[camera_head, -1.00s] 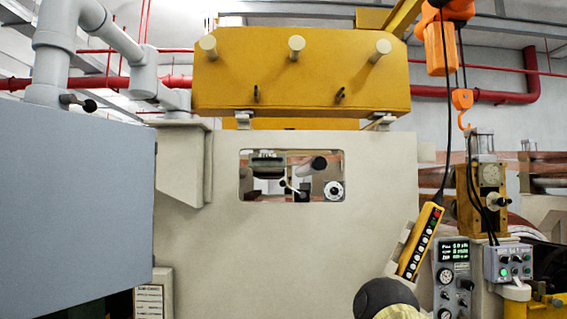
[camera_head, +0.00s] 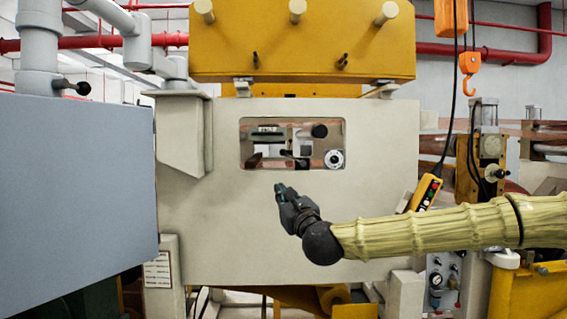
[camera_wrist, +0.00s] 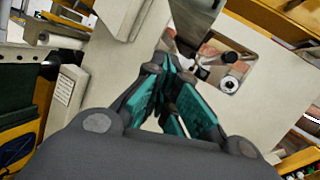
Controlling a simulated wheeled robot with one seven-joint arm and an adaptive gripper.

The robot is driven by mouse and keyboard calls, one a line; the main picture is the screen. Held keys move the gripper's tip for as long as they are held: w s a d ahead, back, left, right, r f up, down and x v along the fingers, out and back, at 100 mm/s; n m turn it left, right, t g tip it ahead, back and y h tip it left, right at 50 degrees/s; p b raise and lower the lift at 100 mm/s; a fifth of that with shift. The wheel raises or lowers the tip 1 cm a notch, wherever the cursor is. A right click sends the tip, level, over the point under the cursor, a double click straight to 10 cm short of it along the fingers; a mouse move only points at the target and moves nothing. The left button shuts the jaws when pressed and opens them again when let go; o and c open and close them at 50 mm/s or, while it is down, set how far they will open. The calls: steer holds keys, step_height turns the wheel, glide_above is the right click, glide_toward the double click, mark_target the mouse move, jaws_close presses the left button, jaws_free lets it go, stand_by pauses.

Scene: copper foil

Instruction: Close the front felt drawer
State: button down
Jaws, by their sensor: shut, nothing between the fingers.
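I cannot make out a front felt drawer for certain in either view. My gripper (camera_head: 283,190) is in front of the cream machine panel (camera_head: 240,240), below its window (camera_head: 291,143), with its fingers pointing up and left. In the wrist view my gripper (camera_wrist: 172,92) shows teal finger pads, shut and empty. Beyond the fingers a grey metal piece (camera_wrist: 196,20) hangs near the same window; I cannot tell what it belongs to.
A large blue-grey box (camera_head: 75,190) fills the left side. A yellow housing (camera_head: 300,45) sits above the panel. An orange hoist hook (camera_head: 469,63) hangs at upper right, with a yellow pendant control (camera_head: 426,192) below. Gauges (camera_head: 437,280) stand at lower right.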

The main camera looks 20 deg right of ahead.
steer(key=s+d+r+m+t+h, duration=0.1)
steer(key=s+d+r+m, duration=0.2)
steer(key=r, duration=0.6)
steer(key=p, duration=0.9)
glide_toward(269, 134)
steer(key=w+d, duration=0.4)
steer(key=w, duration=0.2)
steer(key=shift+w+a+r, duration=0.2)
steer(key=shift+a+r, duration=0.05)
steer(key=shift+r, duration=0.15)
steer(key=shift+w+d+b, duration=0.1)
steer(key=shift+b, duration=0.25)
